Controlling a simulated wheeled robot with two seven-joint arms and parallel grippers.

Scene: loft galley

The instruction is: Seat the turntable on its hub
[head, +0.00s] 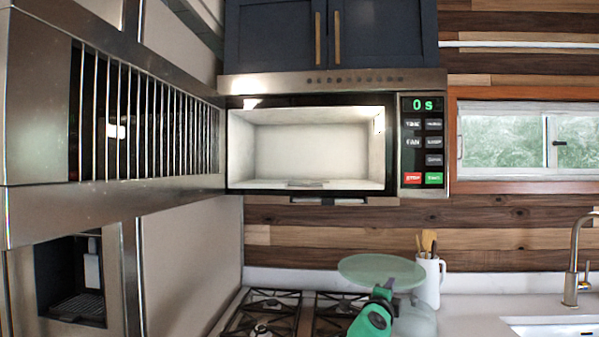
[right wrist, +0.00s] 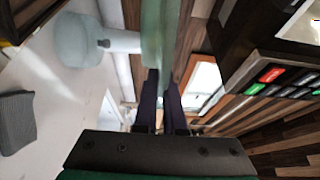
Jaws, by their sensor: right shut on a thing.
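The turntable (head: 372,268) is a round, pale green glass disc, held about level above the counter and stove, below and to the right of the microwave opening. My right gripper (head: 386,286), with a green body, is shut on its near edge. In the right wrist view the turntable (right wrist: 160,42) shows nearly edge-on between my dark fingers (right wrist: 161,92). The microwave (head: 310,140) is open in front, with a lit, pale, empty-looking cavity. A small greyish shape (head: 308,184) at the front of its floor may be the hub; I cannot tell. My left gripper is out of view.
A tall steel oven front (head: 40,90) stands close on the left. Below are the stove grates (head: 262,312). The control panel (head: 424,145) flanks the opening.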

